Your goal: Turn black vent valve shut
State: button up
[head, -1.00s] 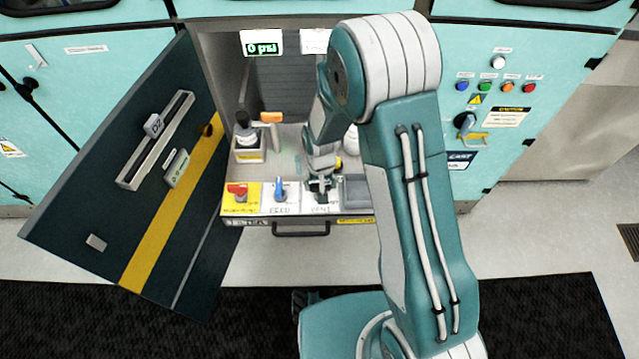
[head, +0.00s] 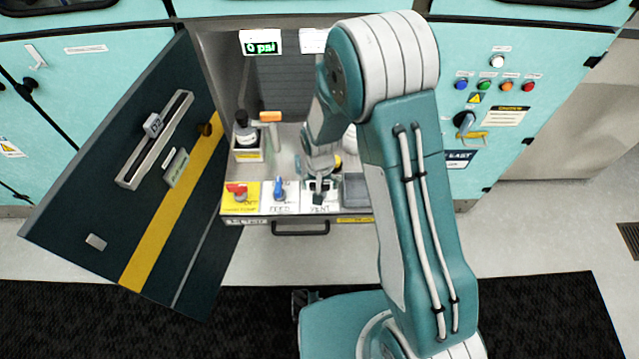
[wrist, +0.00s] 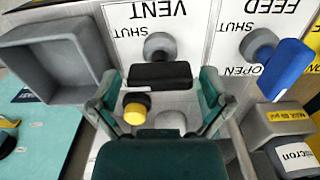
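The black vent valve handle (wrist: 160,76) sits by its round grey hub (wrist: 159,46) on the white panel marked VENT and SHUT. In the head view the dark handle (head: 317,198) shows small at the tray's front. My gripper (wrist: 160,84) is open, one finger on each side of the handle, with a visible gap on both sides. In the head view my gripper (head: 319,186) is over the VENT panel and partly covers it. The handle's exact angle is hard to tell.
The blue feed valve (wrist: 284,70) is beside the vent valve. A red valve (head: 237,189) sits on the yellow panel. A grey bin (wrist: 50,62) and a yellow-black knob (wrist: 136,107) are close to my fingers. A gauge (head: 262,48) reads 0 psi. The cabinet door (head: 120,180) stands open.

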jog(key=shift+w+r, duration=0.1)
jog(key=shift+r, duration=0.25)
notch_tip(320, 180, up, 11)
dwell(0.4)
jog(key=shift+r, duration=0.15)
jog(key=s+d+r+t, duration=0.1)
jog(key=s+d+r, duration=0.2)
jog(key=r, duration=0.4)
jog(key=s+d+r+t, duration=0.2)
jog(key=s+d+r, duration=0.15)
jog(key=r, duration=0.45)
jog(key=s+d+r+t, duration=0.1)
jog(key=s+d+r, duration=0.2)
jog(key=s, duration=0.3)
jog(key=s+d+r+t, duration=0.1)
jog(key=s+d+r, duration=0.2)
jog(key=s, duration=0.3)
jog(key=shift+s+r+n+t, duration=0.15)
jog(key=shift+r+n+t, duration=0.2)
jog(key=shift+r, duration=0.5)
